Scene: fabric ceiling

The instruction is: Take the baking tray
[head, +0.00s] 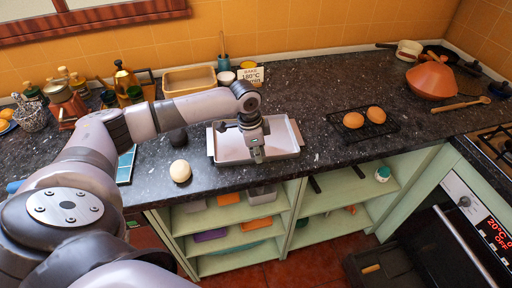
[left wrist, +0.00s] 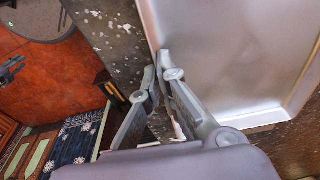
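The baking tray (head: 232,147) is a shallow, light grey metal tray on the dark speckled counter, close to its front edge. My left gripper (head: 257,155) points down at the tray's near rim, around the middle of that side. In the left wrist view the two fingers (left wrist: 158,62) are close together at the tray's edge (left wrist: 148,25), one over the tray side and one over the counter side. They look shut on the rim, though the contact is partly hidden. The tray (left wrist: 225,60) is empty where it shows. My right gripper is not seen in the head view.
A pale egg-like object (head: 180,171) sits left of the tray. A black rack (head: 345,128) with two brown eggs is to the right. A beige dish (head: 190,79) and a small sign (head: 250,76) stand behind. Open shelves lie below the counter.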

